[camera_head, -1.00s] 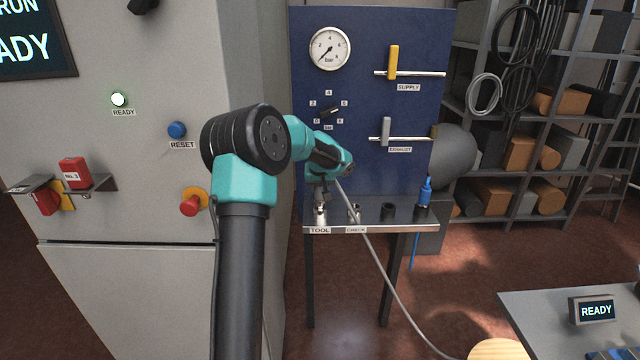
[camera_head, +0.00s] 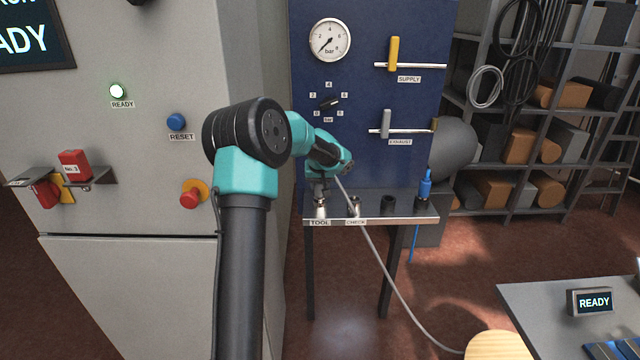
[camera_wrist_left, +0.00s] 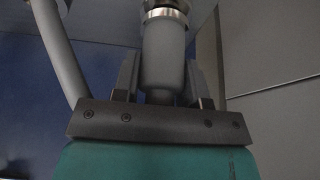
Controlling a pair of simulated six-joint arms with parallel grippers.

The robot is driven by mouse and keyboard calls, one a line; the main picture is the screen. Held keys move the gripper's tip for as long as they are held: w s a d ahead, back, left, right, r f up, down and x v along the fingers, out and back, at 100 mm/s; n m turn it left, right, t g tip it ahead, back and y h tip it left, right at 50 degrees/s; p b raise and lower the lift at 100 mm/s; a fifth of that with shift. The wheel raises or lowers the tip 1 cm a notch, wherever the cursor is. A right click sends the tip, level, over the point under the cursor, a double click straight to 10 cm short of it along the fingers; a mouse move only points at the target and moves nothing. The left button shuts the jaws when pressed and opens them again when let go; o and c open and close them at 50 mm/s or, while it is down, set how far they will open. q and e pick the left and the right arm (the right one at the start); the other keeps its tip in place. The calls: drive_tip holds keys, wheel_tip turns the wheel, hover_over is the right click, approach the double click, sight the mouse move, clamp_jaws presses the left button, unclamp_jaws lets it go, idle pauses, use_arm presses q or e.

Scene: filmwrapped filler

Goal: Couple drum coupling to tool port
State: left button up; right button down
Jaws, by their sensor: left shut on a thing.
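My left gripper (camera_head: 320,190) is at the shelf below the blue panel, directly above the TOOL port (camera_head: 320,208), a silver fitting over the TOOL label. In the left wrist view my left gripper (camera_wrist_left: 160,90) is shut on the drum coupling (camera_wrist_left: 164,58), a grey cylinder between the two fingers. A shiny metal ring sits at the coupling's far end in that view. I cannot tell whether the coupling is seated on the port. A grey hose (camera_head: 374,250) runs from near the gripper down to the floor. My right gripper is not in view.
The CHECK port (camera_head: 354,206), a black fitting (camera_head: 387,204) and a blue connector (camera_head: 425,190) stand along the shelf (camera_head: 400,219) to the right. A pressure gauge (camera_head: 330,40) and the supply valve (camera_head: 394,55) are on the panel. The grey cabinet (camera_head: 120,270) stands close on the left.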

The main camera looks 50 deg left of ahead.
use_arm(q)
drive_tip(key=shift+f, duration=0.3)
idle(0.6)
drive_tip(key=o, duration=1.1)
drive_tip(key=shift+r, duration=0.1)
drive_tip(key=v, duration=1.7)
drive_tip(key=shift+s+r, duration=0.1)
